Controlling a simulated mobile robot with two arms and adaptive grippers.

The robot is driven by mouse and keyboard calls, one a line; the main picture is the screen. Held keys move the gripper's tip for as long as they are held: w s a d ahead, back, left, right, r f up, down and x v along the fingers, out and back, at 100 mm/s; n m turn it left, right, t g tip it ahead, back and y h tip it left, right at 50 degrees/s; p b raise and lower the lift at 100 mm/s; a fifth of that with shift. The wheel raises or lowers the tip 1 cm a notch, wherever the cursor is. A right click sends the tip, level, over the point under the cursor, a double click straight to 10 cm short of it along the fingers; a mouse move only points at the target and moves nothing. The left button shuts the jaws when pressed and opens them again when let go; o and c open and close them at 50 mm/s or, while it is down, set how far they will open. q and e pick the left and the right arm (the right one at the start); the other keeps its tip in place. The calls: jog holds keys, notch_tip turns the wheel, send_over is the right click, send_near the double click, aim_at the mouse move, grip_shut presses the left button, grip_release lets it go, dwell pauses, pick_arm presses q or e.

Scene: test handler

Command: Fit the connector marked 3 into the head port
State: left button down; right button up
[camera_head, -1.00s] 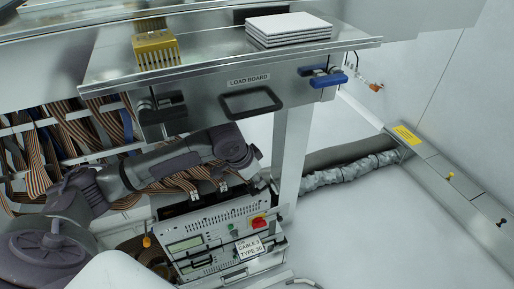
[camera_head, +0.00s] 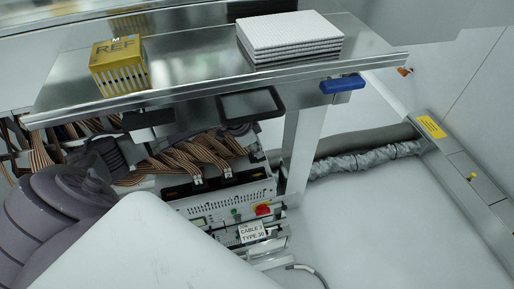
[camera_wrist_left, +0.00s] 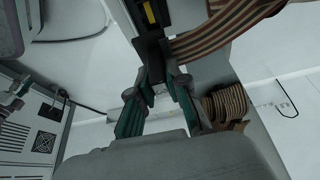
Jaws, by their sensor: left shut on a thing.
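My left arm comes in from the left and passes under the shelf in the head view; its gripper is hidden there. In the left wrist view my left gripper (camera_wrist_left: 159,80) has its green fingers closed at the tips on a dark connector (camera_wrist_left: 151,50). A striped ribbon cable (camera_wrist_left: 215,38) runs right from beside the connector. The number on it cannot be read. A plate (camera_head: 251,231) on the instrument reads "CABLE 3 TYPE 30". I cannot make out the head port for certain. My right gripper is not in view.
The metal shelf (camera_head: 200,75) carries a yellow REF block (camera_head: 118,68) and a white stack (camera_head: 290,38). Several ribbon cables (camera_head: 190,157) hang beneath, above the instrument (camera_head: 215,208). A post (camera_head: 302,145) stands right of it. The floor (camera_head: 400,220) at right is clear.

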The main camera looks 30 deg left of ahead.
aim_at(254, 157)
pick_arm(q)
jog(key=shift+r+p, duration=0.1)
jog(key=shift+p, duration=0.3)
jog(key=shift+f, duration=0.35)
notch_tip(254, 157, down, 3)
jog(key=shift+r+b, duration=0.1)
jog(key=shift+b, duration=0.8)
jog(key=shift+f+b, duration=0.5)
jog(key=shift+f, duration=0.7)
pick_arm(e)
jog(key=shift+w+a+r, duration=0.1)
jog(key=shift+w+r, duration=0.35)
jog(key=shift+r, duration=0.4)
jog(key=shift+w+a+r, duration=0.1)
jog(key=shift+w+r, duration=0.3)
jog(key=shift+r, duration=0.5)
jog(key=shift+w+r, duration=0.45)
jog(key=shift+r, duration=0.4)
pick_arm(q)
jog(key=shift+p, duration=0.4)
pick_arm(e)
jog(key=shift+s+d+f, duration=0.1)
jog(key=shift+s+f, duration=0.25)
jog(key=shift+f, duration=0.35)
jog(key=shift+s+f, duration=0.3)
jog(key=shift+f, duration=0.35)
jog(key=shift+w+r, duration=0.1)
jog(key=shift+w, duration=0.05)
